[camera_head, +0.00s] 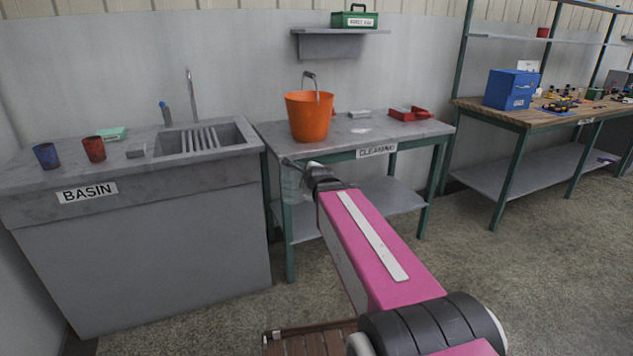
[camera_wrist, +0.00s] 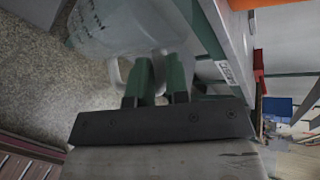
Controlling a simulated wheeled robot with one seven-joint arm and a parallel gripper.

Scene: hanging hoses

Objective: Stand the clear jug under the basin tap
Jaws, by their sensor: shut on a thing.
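The clear jug (camera_head: 292,184) is off the tables, in front of the left front corner of the cleaning table. My gripper (camera_head: 308,172) is at its right side and partly hidden by my arm. In the wrist view my gripper's green fingers (camera_wrist: 158,75) are shut on the handle of the jug (camera_wrist: 112,30). The jug looks see-through, with dark marks on its side. The basin counter (camera_head: 140,225) stands to the left with its label. Its tap (camera_head: 191,95) rises behind the sink (camera_head: 207,139), which has a ribbed rack in it.
An orange bucket (camera_head: 309,117) stands on the cleaning table (camera_head: 400,131). Floor in front of the basin is clear.

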